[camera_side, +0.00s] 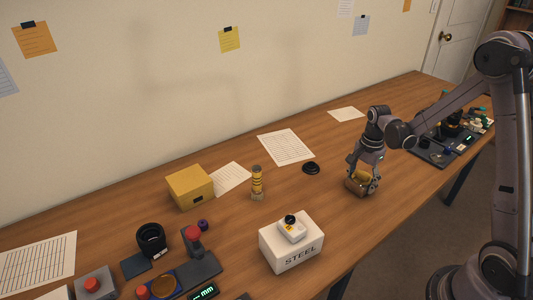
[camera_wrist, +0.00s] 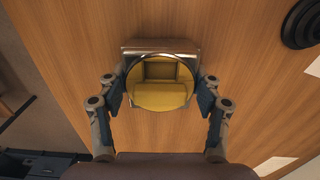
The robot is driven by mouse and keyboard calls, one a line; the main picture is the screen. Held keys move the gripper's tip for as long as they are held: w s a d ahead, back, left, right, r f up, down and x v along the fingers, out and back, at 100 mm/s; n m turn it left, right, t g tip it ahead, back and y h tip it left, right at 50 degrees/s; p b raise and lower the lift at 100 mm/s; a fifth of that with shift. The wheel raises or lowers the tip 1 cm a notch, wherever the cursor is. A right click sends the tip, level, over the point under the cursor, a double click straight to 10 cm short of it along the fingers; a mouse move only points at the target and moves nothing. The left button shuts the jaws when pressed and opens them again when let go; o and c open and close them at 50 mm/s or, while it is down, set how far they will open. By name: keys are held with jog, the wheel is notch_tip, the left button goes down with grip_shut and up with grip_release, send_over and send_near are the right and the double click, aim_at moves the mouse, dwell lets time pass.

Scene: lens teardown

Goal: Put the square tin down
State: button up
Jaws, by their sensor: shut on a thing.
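The square tin (camera_side: 356,187) is a small brownish, metallic box with yellow showing at its top. My gripper (camera_side: 364,180) points down and is shut on it, low over the right part of the wooden table. From the side I cannot tell whether the tin's base touches the wood. In the wrist view the tin (camera_wrist: 160,99) lies between the two fingers of my gripper (camera_wrist: 161,90), one on each side. A round rim with a yellow, stepped interior faces the camera there, and a metallic square edge shows behind it.
A black round cap (camera_side: 311,168) lies left of the tin. A white STEEL block (camera_side: 291,244) stands near the front edge. A yellow box (camera_side: 190,187) and striped cylinder (camera_side: 257,183) stand farther left. A dark tray (camera_side: 431,150) of parts is at right. Bare wood surrounds the tin.

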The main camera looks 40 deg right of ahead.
jog(key=o, duration=1.2)
notch_tip(320, 180, up, 12)
jog(key=shift+r, duration=0.1)
jog(key=s+a+r+n+t, duration=0.1)
jog(key=s+a+n+t, duration=0.1)
jog(key=a+n, duration=0.3)
jog(key=s+a+r+n+t, duration=0.2)
jog(key=s+a+n, duration=0.2)
jog(key=a+n, duration=0.2)
jog(key=s+a+r+n+t, duration=0.2)
jog(key=s+a+n+t, duration=0.1)
jog(key=a+n, duration=0.3)
jog(key=shift+s+r+n, duration=0.1)
jog(key=shift+n, duration=0.4)
